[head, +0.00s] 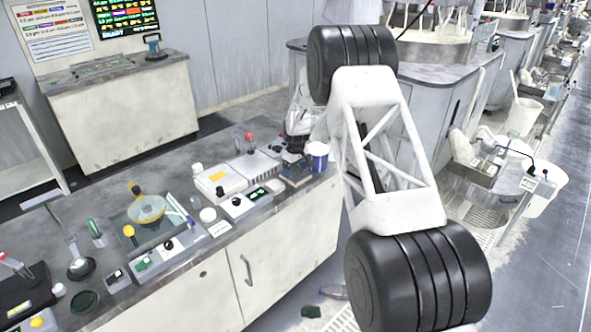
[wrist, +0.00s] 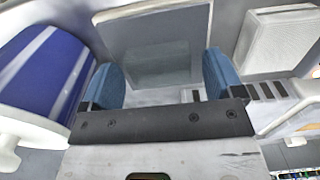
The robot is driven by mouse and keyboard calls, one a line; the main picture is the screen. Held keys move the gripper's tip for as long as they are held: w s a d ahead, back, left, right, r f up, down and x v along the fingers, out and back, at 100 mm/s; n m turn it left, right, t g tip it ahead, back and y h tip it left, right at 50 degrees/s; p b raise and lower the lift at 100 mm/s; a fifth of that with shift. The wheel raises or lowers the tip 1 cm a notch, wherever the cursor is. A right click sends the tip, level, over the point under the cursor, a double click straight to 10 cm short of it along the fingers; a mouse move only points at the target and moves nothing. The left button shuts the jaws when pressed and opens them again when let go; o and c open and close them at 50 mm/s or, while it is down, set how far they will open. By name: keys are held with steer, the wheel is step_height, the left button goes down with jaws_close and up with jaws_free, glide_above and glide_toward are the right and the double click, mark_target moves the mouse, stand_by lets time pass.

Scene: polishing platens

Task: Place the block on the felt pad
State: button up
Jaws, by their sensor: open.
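My gripper (wrist: 160,68) is open, with its two blue fingers apart in the wrist view. Beyond and between the fingers is a grey square-edged surface (wrist: 150,25) with a paler, boxy patch (wrist: 165,65) on it; I cannot tell whether this is the block or the felt pad. Nothing is clearly gripped. In the head view my gripper (head: 294,150) is small and partly hidden by my arm, low over the right end of the bench, near a dark boxy unit (head: 296,172). I cannot make out the block or the felt pad for sure there.
A blue and white tub (head: 317,155) stands close beside my gripper; it fills the left of the wrist view (wrist: 45,75). White instruments (head: 220,182) stand to the left on the bench. The bench's front edge is near.

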mark_target(296, 170)
step_height(296, 170, up, 12)
steer(key=shift+r, duration=0.15)
stand_by(0.7)
stand_by(0.5)
steer(key=s+d+r+m, duration=0.2)
steer(key=s+d+r, duration=0.3)
steer(key=s+r, duration=0.45)
steer(key=s+d+r+m+t, duration=0.1)
steer(key=s+d+r, duration=0.3)
steer(key=s+r, duration=0.55)
steer(key=s+d+r+m, duration=0.2)
steer(key=s+d+r, duration=0.35)
steer(key=s, duration=0.75)
steer(key=s+d+f+m, duration=0.1)
steer(key=s+d+m, duration=0.1)
steer(key=s, duration=1.6)
steer(key=s+d+m+t, duration=0.1)
steer(key=s+d+m, duration=0.1)
steer(key=s, duration=1.6)
steer(key=shift+d+f+t, duration=0.3)
steer(key=shift+d+f, duration=0.1)
steer(key=shift+d, duration=0.45)
